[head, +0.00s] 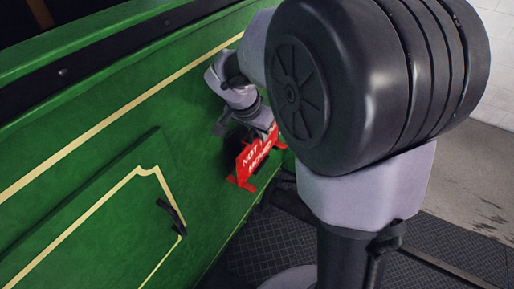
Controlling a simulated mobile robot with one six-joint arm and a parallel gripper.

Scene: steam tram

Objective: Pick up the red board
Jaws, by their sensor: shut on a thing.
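My arm covers the right part of the board, and the fingertips are hard to make out. I cannot tell whether the board's lower edge touches anything.
The green tram side (90,150) with cream lines fills the left. A dark handle (172,214) sticks out from its lower panel. A dark ribbed floor plate (255,250) lies below, and grey floor (470,190) is open at the right.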

